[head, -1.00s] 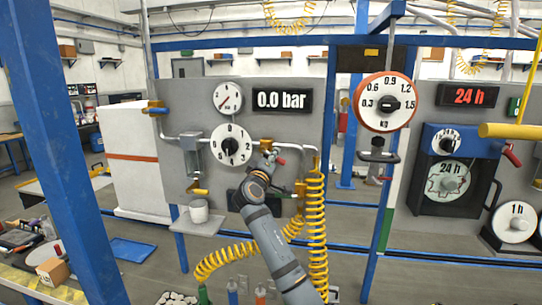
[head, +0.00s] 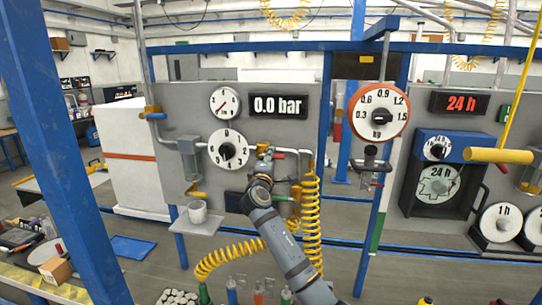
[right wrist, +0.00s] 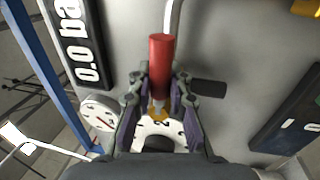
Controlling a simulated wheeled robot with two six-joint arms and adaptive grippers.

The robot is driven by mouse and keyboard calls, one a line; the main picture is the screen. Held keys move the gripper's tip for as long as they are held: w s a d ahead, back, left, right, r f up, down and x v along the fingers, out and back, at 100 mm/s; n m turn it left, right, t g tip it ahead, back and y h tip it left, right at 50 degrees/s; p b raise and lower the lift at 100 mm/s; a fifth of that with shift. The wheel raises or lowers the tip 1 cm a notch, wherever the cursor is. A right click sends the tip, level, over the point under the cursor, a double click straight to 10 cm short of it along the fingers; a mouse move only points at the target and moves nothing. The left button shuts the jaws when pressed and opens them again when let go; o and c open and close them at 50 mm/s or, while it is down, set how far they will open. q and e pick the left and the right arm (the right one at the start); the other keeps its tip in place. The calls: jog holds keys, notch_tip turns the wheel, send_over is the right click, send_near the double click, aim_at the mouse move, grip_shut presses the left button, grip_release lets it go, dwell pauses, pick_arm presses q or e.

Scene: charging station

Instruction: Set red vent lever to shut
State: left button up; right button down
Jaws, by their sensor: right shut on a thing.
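The red vent lever (right wrist: 160,60) stands out in the right wrist view, with a brass-coloured part (right wrist: 158,114) at its lower end. My right gripper (right wrist: 160,85) is shut on it, one finger on each side of its lower part. In the head view my right gripper (head: 263,155) is at the pipe right of the 0–5 dial (head: 228,149). Only a small red piece shows beside it there, and the gripper and arm hide most of the fitting. My left gripper is not in view.
The pressure display (head: 277,106) reads 0.0 bar above the pipe. A yellow coiled hose (head: 312,225) hangs close to the right of my arm. A white cup (head: 197,211) stands on a small shelf. A blue post (head: 70,170) crosses the left side.

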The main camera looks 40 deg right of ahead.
jog(key=shift+f, duration=0.2)
jog(key=c, duration=1.6)
grip_release()
jog(key=o, duration=0.3)
jog(key=shift+a+r, duration=0.1)
jog(key=shift+r, duration=0.05)
jog(key=shift+o, duration=0.2)
jog(key=v, duration=1.2)
